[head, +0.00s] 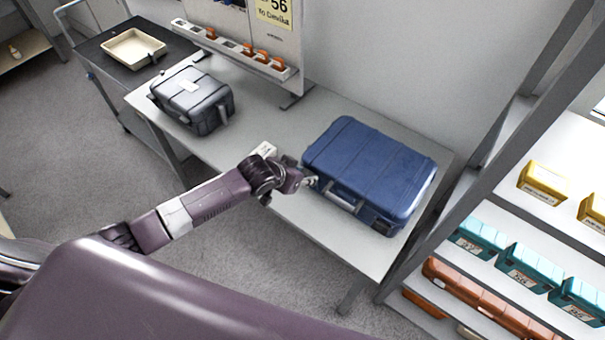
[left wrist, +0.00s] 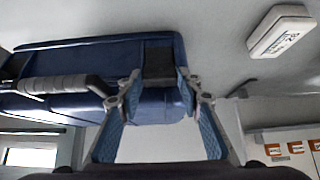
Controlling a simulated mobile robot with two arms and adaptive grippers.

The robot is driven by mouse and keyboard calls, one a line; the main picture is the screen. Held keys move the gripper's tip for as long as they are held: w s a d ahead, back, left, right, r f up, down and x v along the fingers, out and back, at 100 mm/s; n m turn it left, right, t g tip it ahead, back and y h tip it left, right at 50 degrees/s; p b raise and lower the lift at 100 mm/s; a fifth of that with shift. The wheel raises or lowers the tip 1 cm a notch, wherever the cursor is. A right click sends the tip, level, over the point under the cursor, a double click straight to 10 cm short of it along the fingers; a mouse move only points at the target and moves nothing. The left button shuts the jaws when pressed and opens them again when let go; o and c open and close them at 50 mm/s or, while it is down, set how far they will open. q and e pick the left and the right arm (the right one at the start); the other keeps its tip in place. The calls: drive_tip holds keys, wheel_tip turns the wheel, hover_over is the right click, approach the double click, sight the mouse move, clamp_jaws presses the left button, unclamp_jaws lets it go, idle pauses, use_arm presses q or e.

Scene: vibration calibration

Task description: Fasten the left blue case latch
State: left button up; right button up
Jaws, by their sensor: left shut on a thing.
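The blue case (head: 372,158) lies closed on the table, its handle side facing me. My left gripper (head: 309,182) is at the left end of its front face. In the left wrist view, the blue case (left wrist: 95,62) fills the upper left, with its grey handle (left wrist: 62,85) to the left of the fingers. A dark left latch (left wrist: 159,62) sits at the case edge, between the fingertips of my left gripper (left wrist: 162,88). The gripper is shut on this latch; its exact angle is hard to tell. My right gripper is not in view.
A small white labelled box (head: 264,150) lies on the table (head: 262,112) left of the blue case. A grey case (head: 192,98) stands farther left. A shelf rack with teal boxes (head: 528,267) is at the right.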

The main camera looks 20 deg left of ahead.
use_arm(q)
drive_tip(key=shift+w+d+r+g, duration=0.15)
drive_tip(key=shift+w+g, duration=0.1)
drive_tip(key=shift+g, duration=0.25)
drive_tip(key=o, duration=1.2)
drive_tip(key=shift+c, duration=0.2)
drive_tip(key=v, duration=1.2)
drive_tip(key=shift+w+d, duration=0.15)
drive_tip(key=shift+r, duration=0.1)
drive_tip(key=shift+d, duration=0.1)
